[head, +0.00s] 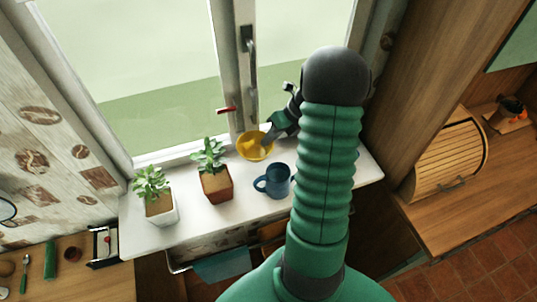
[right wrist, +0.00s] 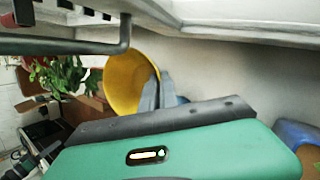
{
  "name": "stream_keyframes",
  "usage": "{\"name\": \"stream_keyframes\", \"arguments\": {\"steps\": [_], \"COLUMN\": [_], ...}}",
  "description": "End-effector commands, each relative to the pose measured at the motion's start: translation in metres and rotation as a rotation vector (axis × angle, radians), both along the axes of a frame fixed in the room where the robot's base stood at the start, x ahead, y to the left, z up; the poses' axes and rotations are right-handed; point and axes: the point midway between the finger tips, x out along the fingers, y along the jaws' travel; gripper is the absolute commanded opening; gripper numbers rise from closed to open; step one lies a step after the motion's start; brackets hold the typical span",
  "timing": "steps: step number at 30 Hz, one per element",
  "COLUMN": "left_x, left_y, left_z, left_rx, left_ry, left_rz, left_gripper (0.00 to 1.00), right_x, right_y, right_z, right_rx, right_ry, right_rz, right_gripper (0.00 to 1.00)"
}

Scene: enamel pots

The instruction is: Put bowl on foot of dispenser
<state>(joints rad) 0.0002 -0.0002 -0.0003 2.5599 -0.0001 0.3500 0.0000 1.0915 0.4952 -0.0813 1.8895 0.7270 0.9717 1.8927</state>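A yellow bowl (head: 251,152) is at the back of the white windowsill, by the window frame. My right gripper (head: 268,142) reaches its right side in the head view. I cannot tell whether the bowl touches the sill. I cannot identify the dispenser for certain; a white and black device (head: 104,245) stands at the lower left. My left gripper is out of view.
A blue mug (head: 277,181) and two potted plants, one in a brown pot (head: 215,187) and one in a white pot (head: 161,208), stand on the windowsill (head: 240,207). A wooden bread box (head: 445,160) stands at the right.

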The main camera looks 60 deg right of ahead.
Motion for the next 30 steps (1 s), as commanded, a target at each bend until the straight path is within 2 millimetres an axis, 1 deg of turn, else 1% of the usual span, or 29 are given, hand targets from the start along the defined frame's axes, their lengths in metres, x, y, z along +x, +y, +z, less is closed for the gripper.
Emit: {"name": "stream_keyframes", "arguments": {"steps": [1,3,10,15,17,27,28,30], "left_x": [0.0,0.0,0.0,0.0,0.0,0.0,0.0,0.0], "left_y": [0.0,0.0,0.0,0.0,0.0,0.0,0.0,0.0], "left_z": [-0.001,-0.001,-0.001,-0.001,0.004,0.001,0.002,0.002], "left_rx": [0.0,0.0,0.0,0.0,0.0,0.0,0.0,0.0], "left_ry": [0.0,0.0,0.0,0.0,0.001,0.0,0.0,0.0], "left_rz": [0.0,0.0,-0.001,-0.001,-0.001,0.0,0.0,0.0], "left_gripper": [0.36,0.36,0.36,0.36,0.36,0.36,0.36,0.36], "right_x": [0.0,-0.001,-0.001,-0.001,0.002,0.002,0.002,0.002], "right_y": [0.0,0.0,0.0,0.002,0.0,-0.003,-0.003,-0.003], "right_z": [-0.012,-0.026,-0.056,-0.088,-0.09,-0.098,-0.097,-0.097], "right_rx": [0.004,0.004,0.003,0.0,-0.001,-0.001,-0.002,-0.001], "right_ry": [0.0,0.0,-0.001,-0.001,-0.003,-0.003,-0.002,-0.001], "right_rz": [-0.002,-0.002,-0.002,-0.002,-0.001,-0.001,-0.002,-0.001], "right_gripper": [0.0,0.0,0.0,0.0,0.0,0.0,0.07,0.16]}}
